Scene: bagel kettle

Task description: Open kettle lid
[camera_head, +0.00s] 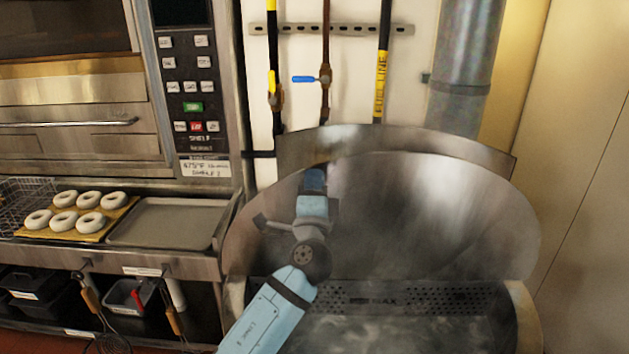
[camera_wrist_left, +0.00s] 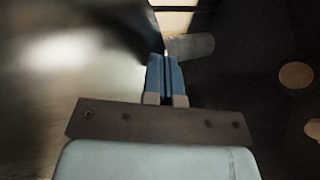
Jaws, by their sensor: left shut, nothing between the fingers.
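The large steel kettle (camera_head: 520,310) stands at the lower right with steaming water inside. Its round lid (camera_head: 440,200) stands raised and tilted back behind the opening, its inner face towards me. My left gripper (camera_head: 314,178) is in front of the lid's upper left part, near its rim; whether it touches is unclear. In the left wrist view, the blue fingers of my left gripper (camera_wrist_left: 165,78) are shut together and empty. The blurred grey lid surface (camera_wrist_left: 60,70) fills the left side there. My right gripper is not in view.
A perforated strainer plate (camera_head: 400,299) crosses the kettle's opening. To the left are a metal tray (camera_head: 170,222), a board with several bagels (camera_head: 88,222) and a wire basket (camera_head: 30,195). Pipes and a blue-handled valve (camera_head: 304,79) are on the wall behind.

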